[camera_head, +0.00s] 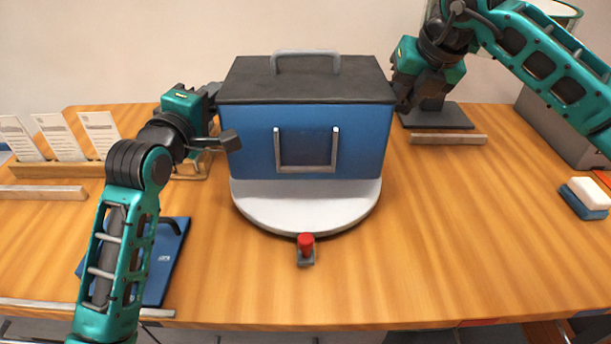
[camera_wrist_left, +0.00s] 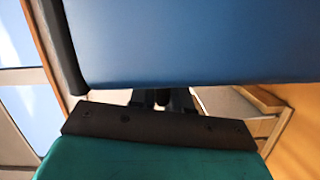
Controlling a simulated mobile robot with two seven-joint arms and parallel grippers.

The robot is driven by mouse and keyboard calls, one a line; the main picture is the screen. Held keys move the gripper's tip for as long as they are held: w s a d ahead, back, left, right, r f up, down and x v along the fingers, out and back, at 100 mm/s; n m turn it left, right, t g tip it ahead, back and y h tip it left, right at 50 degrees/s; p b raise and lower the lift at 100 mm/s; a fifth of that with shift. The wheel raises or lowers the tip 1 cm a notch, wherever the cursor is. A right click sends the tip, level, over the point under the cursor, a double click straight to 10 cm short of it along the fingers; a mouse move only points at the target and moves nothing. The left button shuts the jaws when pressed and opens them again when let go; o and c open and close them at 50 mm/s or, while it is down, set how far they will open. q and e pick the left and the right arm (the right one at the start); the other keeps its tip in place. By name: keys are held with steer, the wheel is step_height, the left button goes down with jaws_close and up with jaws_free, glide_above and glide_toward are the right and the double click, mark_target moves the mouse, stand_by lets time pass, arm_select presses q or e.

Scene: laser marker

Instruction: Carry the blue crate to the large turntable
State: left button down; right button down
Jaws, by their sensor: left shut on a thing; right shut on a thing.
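The blue crate (camera_head: 255,140) has a dark lid with a grey handle on top and a grey handle frame on its front. It is upright over the large round turntable (camera_head: 305,212), whose pale front half shows below it. I cannot tell whether the crate's base touches the disc. My left gripper (camera_head: 214,95) is shut on the crate's left side, near the lid. My right gripper (camera_head: 402,103) is shut on its right side; its fingertips are partly hidden. In the left wrist view the crate's blue wall (camera_wrist_left: 200,40) fills the upper part.
A red button (camera_head: 305,242) stands in front of the turntable. A blue flat case (camera_head: 170,260) lies at left front, and cards (camera_head: 60,137) stand in a wooden holder at left. A dark plate (camera_head: 437,115) and a white-blue block (camera_head: 588,197) are at right. The front right table is clear.

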stand_by(0.4)
